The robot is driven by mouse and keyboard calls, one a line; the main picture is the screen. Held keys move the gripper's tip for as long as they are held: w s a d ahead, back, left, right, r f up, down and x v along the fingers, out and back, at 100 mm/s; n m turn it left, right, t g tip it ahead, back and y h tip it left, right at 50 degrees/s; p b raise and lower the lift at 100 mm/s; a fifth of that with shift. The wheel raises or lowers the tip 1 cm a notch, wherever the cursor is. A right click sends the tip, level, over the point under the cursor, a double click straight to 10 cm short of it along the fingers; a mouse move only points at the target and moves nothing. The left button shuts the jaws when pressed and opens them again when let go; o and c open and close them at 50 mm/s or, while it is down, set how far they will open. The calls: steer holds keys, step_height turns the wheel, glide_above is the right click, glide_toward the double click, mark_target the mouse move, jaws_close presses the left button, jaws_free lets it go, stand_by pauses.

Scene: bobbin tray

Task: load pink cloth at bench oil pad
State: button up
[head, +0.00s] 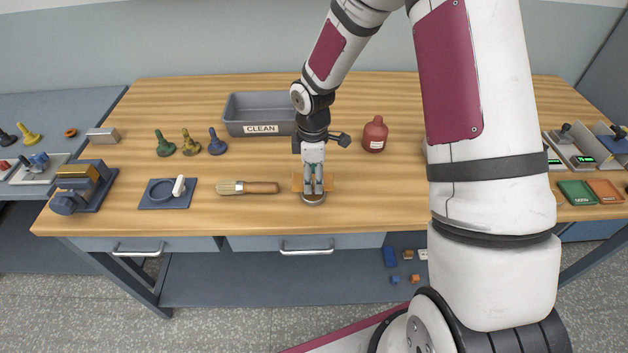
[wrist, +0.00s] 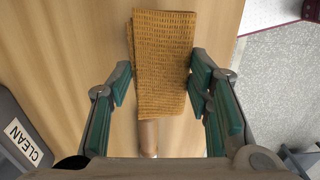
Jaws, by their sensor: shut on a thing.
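My gripper (head: 313,190) points down near the front of the bench. Its fingers are closed at the two sides of a folded orange-brown woven cloth (wrist: 162,62), which also shows at the fingers in the head view (head: 298,182). I see no pink cloth. The cloth's height above the bench is hard to judge.
A brush (head: 249,187) lies left of my gripper. A grey bin marked CLEAN (head: 262,128) stands behind, and a red bottle (head: 375,135) back right. Three knobbed pieces (head: 190,143) and a blue plate with a ring (head: 152,204) are farther left. Bare wood lies around.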

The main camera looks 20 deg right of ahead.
mark_target(313, 178)
steer(key=shift+r+p, duration=0.6)
steer(key=shift+r, duration=1.35)
steer(key=w+m, duration=0.1)
steer(key=m, duration=0.2)
steer(key=shift+w+r, duration=0.15)
steer(key=shift+w, duration=0.2)
steer(key=w+m, duration=0.1)
steer(key=m, duration=0.2)
steer(key=w+r+m, duration=0.1)
steer(key=w+m, duration=0.1)
steer(key=m, duration=0.2)
steer(key=w+m, duration=0.1)
steer(key=m, duration=0.3)
steer(key=shift+w+r+b, duration=0.3)
steer(key=shift+w, duration=0.1)
